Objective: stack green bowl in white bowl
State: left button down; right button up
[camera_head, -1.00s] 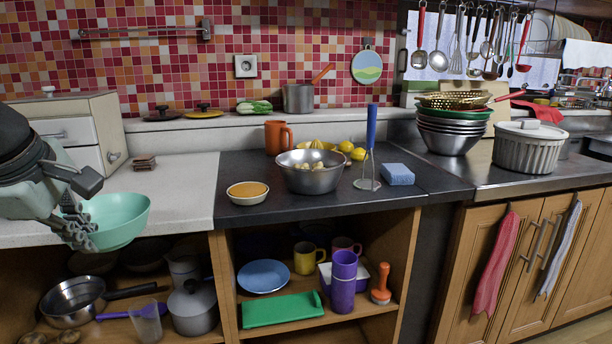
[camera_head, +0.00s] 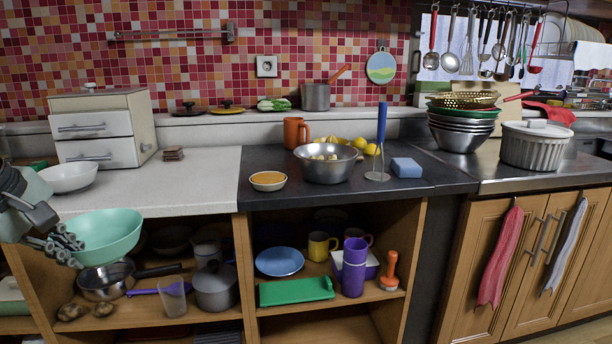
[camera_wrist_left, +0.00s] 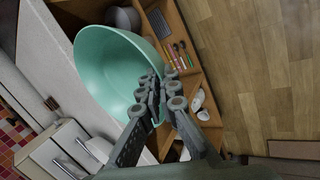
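My left gripper (camera_head: 66,246) is shut on the rim of the green bowl (camera_head: 110,232). It holds the bowl tilted in front of the left counter's edge, its rim a little below the countertop. In the left wrist view the gripper's fingers (camera_wrist_left: 162,98) pinch the near rim of the green bowl (camera_wrist_left: 103,68), which is empty. The white bowl (camera_head: 68,178) stands upright on the light counter, up and left of the green bowl, in front of the white drawers. The white bowl looks empty. My right gripper is not in view.
The white drawer unit (camera_head: 98,133) stands close behind the white bowl. The light counter (camera_head: 190,180) is mostly clear to the right, with a small brown stack (camera_head: 173,153). Open shelves with pans and a grey pot (camera_head: 215,287) lie below the held bowl.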

pick_arm(q)
jog(key=f, duration=0.1)
jog(key=f+m, duration=0.1)
jog(key=f+m+h, duration=0.1)
jog(key=f, duration=0.1)
jog(key=shift+s+a+f, duration=0.1)
jog(key=shift+s+a, duration=0.15)
jog(key=shift+s, duration=0.05)
jog(key=shift+d+f+m, duration=0.15)
jog(key=shift+f+m, duration=0.35)
